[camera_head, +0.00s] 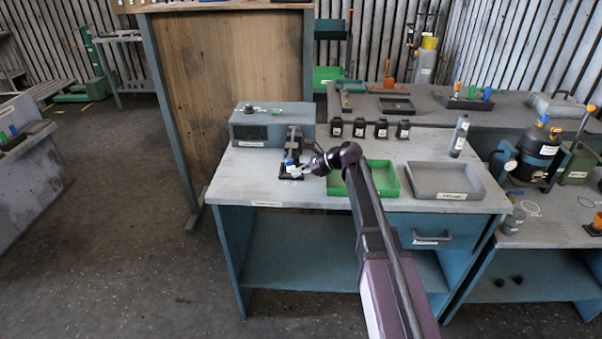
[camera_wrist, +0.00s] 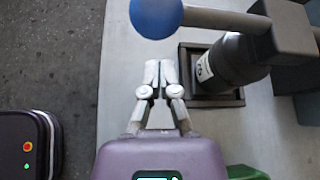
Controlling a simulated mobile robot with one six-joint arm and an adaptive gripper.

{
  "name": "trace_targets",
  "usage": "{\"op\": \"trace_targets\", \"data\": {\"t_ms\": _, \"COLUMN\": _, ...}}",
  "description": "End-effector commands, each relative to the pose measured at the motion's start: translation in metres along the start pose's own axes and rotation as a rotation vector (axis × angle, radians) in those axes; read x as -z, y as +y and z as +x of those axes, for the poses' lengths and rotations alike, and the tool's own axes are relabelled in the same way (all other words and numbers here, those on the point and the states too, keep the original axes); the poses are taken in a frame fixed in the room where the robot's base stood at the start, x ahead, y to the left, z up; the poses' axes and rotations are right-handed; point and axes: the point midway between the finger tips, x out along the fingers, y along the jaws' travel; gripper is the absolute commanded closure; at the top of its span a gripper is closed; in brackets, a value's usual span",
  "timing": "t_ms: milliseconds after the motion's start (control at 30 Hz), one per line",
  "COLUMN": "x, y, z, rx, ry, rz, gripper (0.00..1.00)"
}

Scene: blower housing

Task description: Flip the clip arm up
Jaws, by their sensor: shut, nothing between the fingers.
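The clip arm shows in the wrist view as a grey rod (camera_wrist: 222,19) with a blue ball knob (camera_wrist: 155,16) at its left end and a dark block (camera_wrist: 284,36) at its right. A dark cylinder with a white label (camera_wrist: 226,64) stands in a black square holder (camera_wrist: 212,100) beside the rod. In the head view the blue knob (camera_head: 289,163) is small, above the holder at the bench's left part. My gripper (camera_wrist: 159,66) is shut and empty, just short of the knob and left of the holder. In the head view my gripper (camera_head: 297,172) partly covers the holder.
A grey box (camera_head: 258,128) stands behind the clip on the bench. A green tray (camera_head: 388,176) and a grey tray (camera_head: 446,194) lie to the right. Several small black labelled items (camera_head: 359,128) line the bench's back. The front-left benchtop (camera_head: 240,187) is clear.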

Motion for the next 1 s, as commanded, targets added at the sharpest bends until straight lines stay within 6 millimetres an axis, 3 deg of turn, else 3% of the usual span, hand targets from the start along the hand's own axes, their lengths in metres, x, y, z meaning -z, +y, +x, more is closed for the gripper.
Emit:
{"op": "trace_targets", "data": {"t_ms": 400, "x": -0.024, "y": 0.000, "z": -0.008, "rx": -0.001, "ry": 0.000, "rz": 0.000, "gripper": 1.00}}
{"op": "trace_targets", "data": {"t_ms": 1000, "x": -0.027, "y": 0.000, "z": -0.008, "rx": -0.003, "ry": -0.001, "rz": 0.001, "gripper": 1.00}}
